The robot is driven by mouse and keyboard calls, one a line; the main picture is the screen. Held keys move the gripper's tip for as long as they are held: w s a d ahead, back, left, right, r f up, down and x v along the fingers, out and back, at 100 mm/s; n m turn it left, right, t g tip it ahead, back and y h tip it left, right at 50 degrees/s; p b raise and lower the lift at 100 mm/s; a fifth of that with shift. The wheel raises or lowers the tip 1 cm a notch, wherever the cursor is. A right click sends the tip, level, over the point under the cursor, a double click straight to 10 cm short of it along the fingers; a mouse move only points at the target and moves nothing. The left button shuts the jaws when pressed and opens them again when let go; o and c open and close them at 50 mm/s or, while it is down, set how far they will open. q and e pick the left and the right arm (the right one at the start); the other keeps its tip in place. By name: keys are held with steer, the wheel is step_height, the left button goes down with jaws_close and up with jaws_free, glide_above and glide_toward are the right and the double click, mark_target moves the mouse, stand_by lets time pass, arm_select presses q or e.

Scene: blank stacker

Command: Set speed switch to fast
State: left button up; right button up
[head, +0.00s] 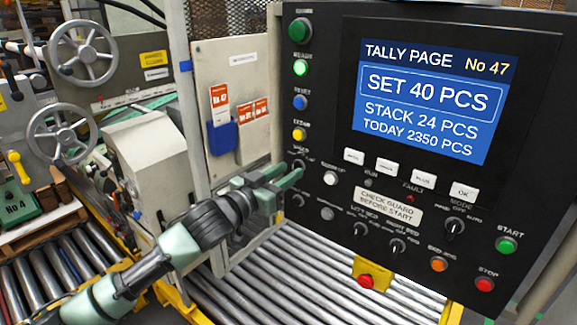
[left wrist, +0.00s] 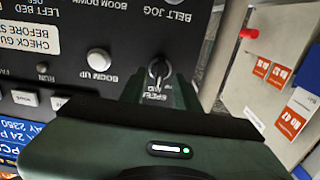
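The speed switch (head: 299,165) is a small dark rotary knob low on the left side of the black control panel. In the left wrist view, which is upside down, the speed switch (left wrist: 159,69) shows with the words SPEED and MID beside it; its exact setting is hard to read. My left gripper (head: 284,177) is at the panel's left edge, its green fingers parallel with a gap between them. In the left wrist view the left gripper (left wrist: 160,88) has its fingertips on either side of the knob; contact cannot be told. My right gripper is out of view.
A white boom up button (head: 330,178) sits close beside the switch. More knobs and coloured buttons surround the tally screen (head: 425,90). A grey post and a box with red tags (head: 220,104) stand left of the panel. Rollers (head: 270,280) run below.

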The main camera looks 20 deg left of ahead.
arm_select(q)
steer(key=shift+w+d, duration=0.2)
steer(key=shift+w, duration=0.3)
jaws_close()
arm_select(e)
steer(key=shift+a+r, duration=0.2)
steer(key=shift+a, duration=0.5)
